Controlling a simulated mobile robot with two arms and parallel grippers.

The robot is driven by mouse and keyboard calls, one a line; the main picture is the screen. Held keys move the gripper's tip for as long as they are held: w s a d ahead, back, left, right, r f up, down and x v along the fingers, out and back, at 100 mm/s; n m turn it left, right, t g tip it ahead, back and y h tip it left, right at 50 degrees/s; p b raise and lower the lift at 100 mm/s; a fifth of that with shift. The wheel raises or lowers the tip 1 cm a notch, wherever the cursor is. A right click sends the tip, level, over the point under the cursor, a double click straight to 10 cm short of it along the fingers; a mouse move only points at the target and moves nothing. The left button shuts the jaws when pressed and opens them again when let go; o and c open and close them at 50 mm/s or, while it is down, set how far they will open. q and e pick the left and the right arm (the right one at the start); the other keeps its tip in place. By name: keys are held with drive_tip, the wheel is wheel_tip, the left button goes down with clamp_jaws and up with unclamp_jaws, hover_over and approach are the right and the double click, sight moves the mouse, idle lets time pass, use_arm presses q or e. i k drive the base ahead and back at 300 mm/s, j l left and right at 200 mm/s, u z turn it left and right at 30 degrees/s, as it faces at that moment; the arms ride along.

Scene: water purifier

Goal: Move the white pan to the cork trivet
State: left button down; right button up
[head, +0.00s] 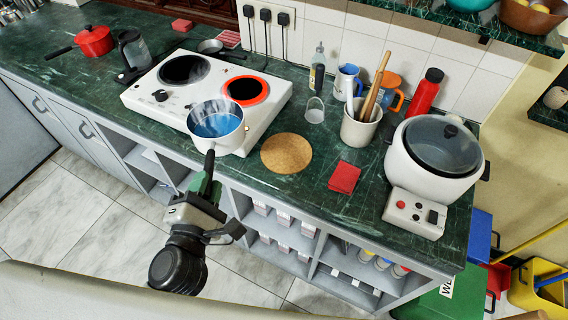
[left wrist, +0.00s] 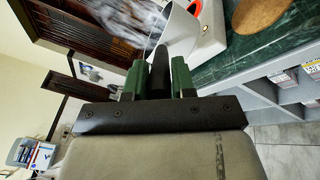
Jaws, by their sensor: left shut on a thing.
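My left gripper (head: 207,180) is shut on that handle at the counter's front edge. In the left wrist view, the green fingers (left wrist: 159,80) stand on both sides of the dark handle, and part of the pan (left wrist: 178,30) shows beyond. The round cork trivet (head: 286,153) lies bare on the green counter, right of the pan; it also shows in the left wrist view (left wrist: 256,14). My right gripper is not in view.
The white stove (head: 150,101) has two burners, one ringed red. A red cloth (head: 344,177), a utensil crock (head: 359,125) and a large white cooker (head: 433,160) stand right of the trivet. A red pot (head: 94,41) is at the far left.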

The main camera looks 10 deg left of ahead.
sight(276, 172)
drive_tip(key=k+z, duration=0.35)
drive_tip(key=k+l+z, duration=0.1)
drive_tip(key=z, duration=0.25)
drive_tip(key=k+j+z, duration=0.15)
drive_tip(key=j, duration=0.25)
drive_tip(key=j+z, duration=0.2)
drive_tip(key=j, duration=0.25)
drive_tip(key=k+j+z, duration=0.15)
drive_tip(key=j, duration=0.2)
drive_tip(key=k, duration=0.05)
